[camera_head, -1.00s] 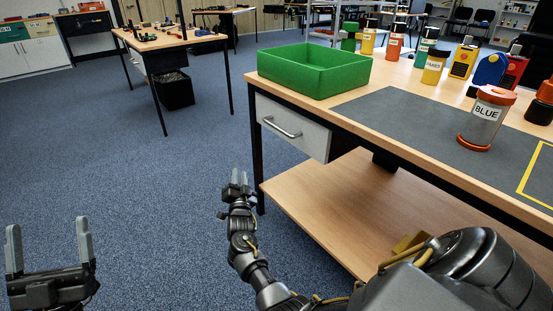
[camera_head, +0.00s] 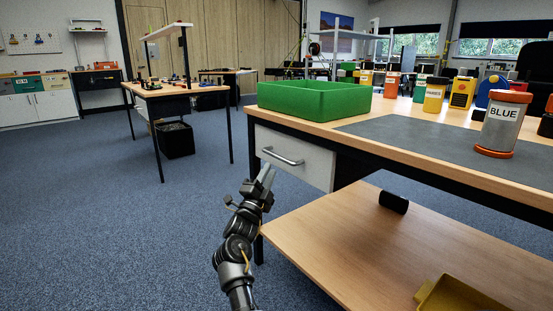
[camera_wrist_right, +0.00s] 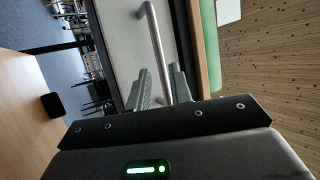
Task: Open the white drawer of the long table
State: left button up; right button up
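The long table (camera_head: 400,152) stands at right with its white drawer (camera_head: 312,165) under the top; the drawer front looks shut. A silver bar handle (camera_head: 283,158) is on that front. My right gripper (camera_head: 265,178) is just below and left of the handle in the head view. In the right wrist view its two fingers (camera_wrist_right: 163,85) are apart, with the handle (camera_wrist_right: 154,40) lined up between them and the drawer front (camera_wrist_right: 125,38) behind. I cannot tell whether a finger touches the bar. My left gripper is out of view.
On the table are a green bin (camera_head: 315,100), a jar marked BLUE (camera_head: 502,124) and several bottles. The lower shelf (camera_head: 350,235) holds a black cylinder (camera_head: 394,202) and a yellow tray (camera_head: 460,297). Blue carpet left of the table is clear.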

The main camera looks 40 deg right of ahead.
aim_at(276, 155)
jog(key=x, duration=0.7)
jog(key=shift+c, duration=0.4)
grip_shut()
